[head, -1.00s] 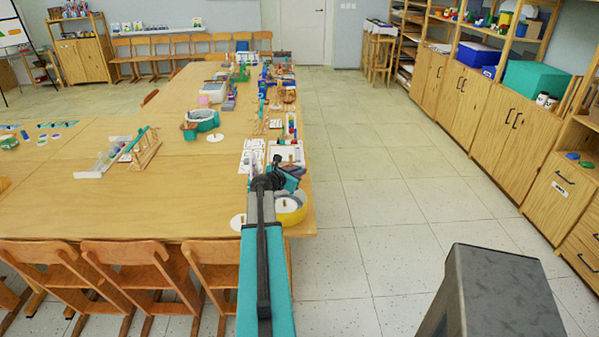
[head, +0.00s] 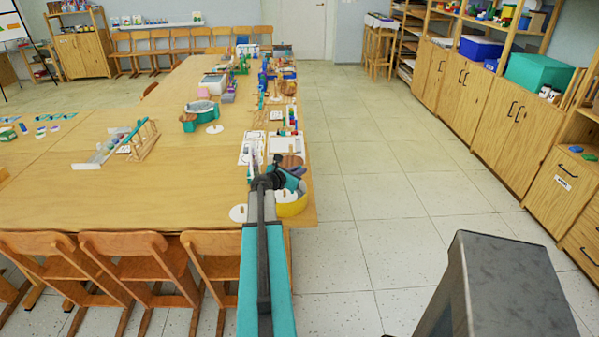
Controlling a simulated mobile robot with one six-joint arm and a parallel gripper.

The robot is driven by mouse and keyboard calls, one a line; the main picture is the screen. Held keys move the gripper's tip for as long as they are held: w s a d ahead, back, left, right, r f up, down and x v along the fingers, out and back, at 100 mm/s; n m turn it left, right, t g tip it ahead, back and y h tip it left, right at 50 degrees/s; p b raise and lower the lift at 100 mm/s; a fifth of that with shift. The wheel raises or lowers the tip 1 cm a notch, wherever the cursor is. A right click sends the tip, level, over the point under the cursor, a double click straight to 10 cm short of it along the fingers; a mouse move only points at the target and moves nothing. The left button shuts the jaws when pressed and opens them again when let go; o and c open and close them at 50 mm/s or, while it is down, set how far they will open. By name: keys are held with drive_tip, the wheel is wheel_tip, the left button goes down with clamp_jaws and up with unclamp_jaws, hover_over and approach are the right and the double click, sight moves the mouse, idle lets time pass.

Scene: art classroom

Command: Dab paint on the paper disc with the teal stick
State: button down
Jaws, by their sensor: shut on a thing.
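My gripper (head: 277,172) is at the far end of my arm, over the right edge of the table. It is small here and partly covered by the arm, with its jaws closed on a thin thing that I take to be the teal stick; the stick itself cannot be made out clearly. A white paper disc (head: 236,214) lies flat on the table just left of my arm, with a small brown thing on it. Another white disc (head: 215,129) lies farther back. I cannot tell which is the task's disc. No paint marks can be made out.
A yellow bowl (head: 291,206) stands right of my wrist at the table edge. White sheets (head: 252,145) and paint things crowd the table behind it. A wooden rack (head: 146,143) stands to the left. Chairs (head: 130,248) line the near side. The floor (head: 370,200) on the right is clear.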

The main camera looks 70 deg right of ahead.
drive_tip(key=shift+f+b, duration=0.45)
drive_tip(key=shift+f, duration=0.25)
idle(1.0)
drive_tip(key=shift+r, duration=0.1)
drive_tip(key=shift+r+p, duration=3.8)
drive_tip(key=shift+r, duration=1.15)
